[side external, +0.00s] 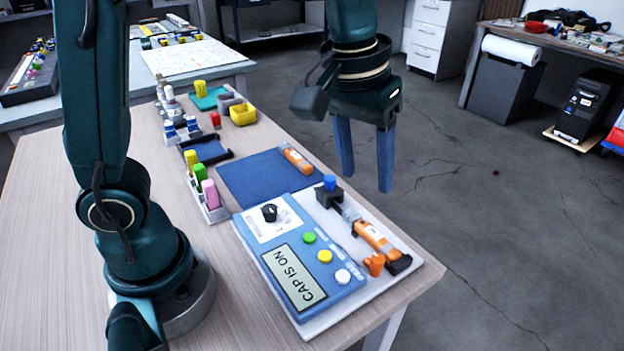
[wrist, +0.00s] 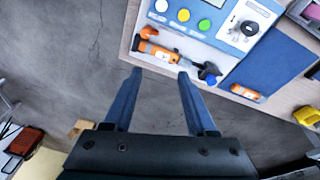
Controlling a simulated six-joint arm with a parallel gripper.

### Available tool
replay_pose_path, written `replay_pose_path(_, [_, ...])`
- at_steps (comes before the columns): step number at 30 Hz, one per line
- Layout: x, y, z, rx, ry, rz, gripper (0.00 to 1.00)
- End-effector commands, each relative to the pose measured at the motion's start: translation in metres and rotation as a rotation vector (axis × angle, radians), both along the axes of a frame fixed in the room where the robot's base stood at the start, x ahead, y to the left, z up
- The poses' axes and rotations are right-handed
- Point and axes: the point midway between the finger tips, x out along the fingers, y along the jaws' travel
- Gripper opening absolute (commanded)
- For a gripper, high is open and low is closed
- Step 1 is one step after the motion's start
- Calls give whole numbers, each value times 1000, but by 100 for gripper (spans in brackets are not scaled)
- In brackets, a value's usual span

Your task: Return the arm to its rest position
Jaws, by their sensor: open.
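My gripper (side external: 365,165) hangs above the far edge of the table, fingers pointing down, open and empty. In the wrist view its two blue fingers (wrist: 160,75) are apart with only floor and the table edge beyond them. The blue device (side external: 305,255) sits on a white tray, and its screen reads "CAP IS ON". An orange sensor (side external: 372,238) lies in holders on the tray, beside the device. A blue-topped dark holder (side external: 329,190) stands at its far end. The orange sensor also shows in the wrist view (wrist: 160,52), near the fingertips.
A blue mat (side external: 258,178) lies behind the device with another orange piece (side external: 296,158) at its edge. A rack of coloured markers (side external: 205,190), small bottles (side external: 170,105) and a yellow bin (side external: 243,114) stand on the table (side external: 60,205). Open floor lies to the right.

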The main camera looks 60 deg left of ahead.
Motion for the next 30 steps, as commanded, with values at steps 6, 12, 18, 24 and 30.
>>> replay_pose_path(6, [-39,32,29,-5,-138,-1,57])
replay_pose_path(12, [-78,52,29,24,-246,-45,57])
replay_pose_path(18, [-109,61,7,73,-309,-128,57])
replay_pose_path(24, [-119,61,-12,109,-293,-239,57])
replay_pose_path(30, [-118,61,-11,115,-299,-255,57])
